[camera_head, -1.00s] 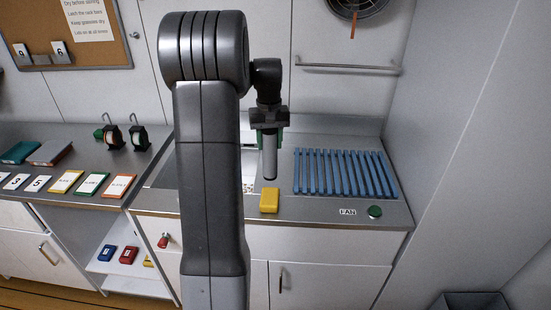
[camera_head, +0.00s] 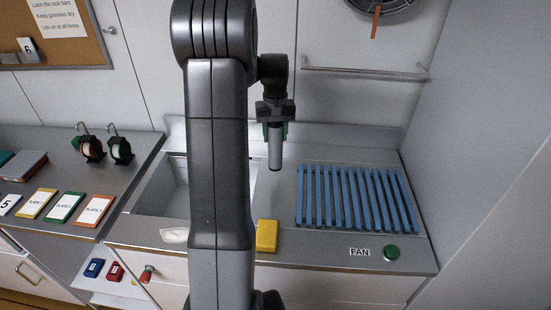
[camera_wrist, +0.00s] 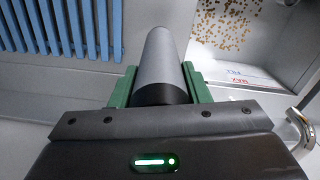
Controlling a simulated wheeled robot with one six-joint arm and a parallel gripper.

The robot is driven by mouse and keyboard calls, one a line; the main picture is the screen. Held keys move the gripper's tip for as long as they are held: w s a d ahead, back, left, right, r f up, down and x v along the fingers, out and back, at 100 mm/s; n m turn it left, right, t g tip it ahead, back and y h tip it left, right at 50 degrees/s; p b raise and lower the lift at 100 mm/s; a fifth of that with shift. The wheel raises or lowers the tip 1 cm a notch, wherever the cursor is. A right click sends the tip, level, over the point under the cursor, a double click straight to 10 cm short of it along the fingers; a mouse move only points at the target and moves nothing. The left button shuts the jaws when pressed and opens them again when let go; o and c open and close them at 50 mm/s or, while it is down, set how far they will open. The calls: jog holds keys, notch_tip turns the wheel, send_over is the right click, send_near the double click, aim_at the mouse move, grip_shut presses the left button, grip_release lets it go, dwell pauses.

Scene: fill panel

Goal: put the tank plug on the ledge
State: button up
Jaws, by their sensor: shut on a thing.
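My gripper (camera_head: 275,132) has green fingers and is shut on a grey cylinder (camera_head: 275,150) with a dark end, which I take to be the tank plug. The plug hangs upright above the counter, between the sink and the blue slatted rack. In the wrist view, the plug (camera_wrist: 160,58) sits between the green fingers (camera_wrist: 160,88). The sink basin (camera_head: 160,190) is left of the gripper, partly hidden by my arm. The wrist view shows brown specks (camera_wrist: 225,25) and printed lines in the basin. I cannot tell which surface is the ledge.
The blue slatted rack (camera_head: 355,198) lies to the right. A yellow block (camera_head: 267,235) stands at the counter's front. A green button (camera_head: 392,252) is beside the FAN label (camera_head: 359,252). A rail (camera_head: 365,74) crosses the back wall. A curved metal pipe (camera_wrist: 300,128) shows in the wrist view.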

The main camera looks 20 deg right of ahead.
aim_at(275, 150)
jog(key=shift+f+p, duration=0.55)
jog(key=shift+f, duration=2.75)
jog(key=o, duration=1.2)
notch_tip(275, 150, up, 12)
jog(key=shift+r+b, duration=0.1)
jog(key=shift+b, duration=0.75)
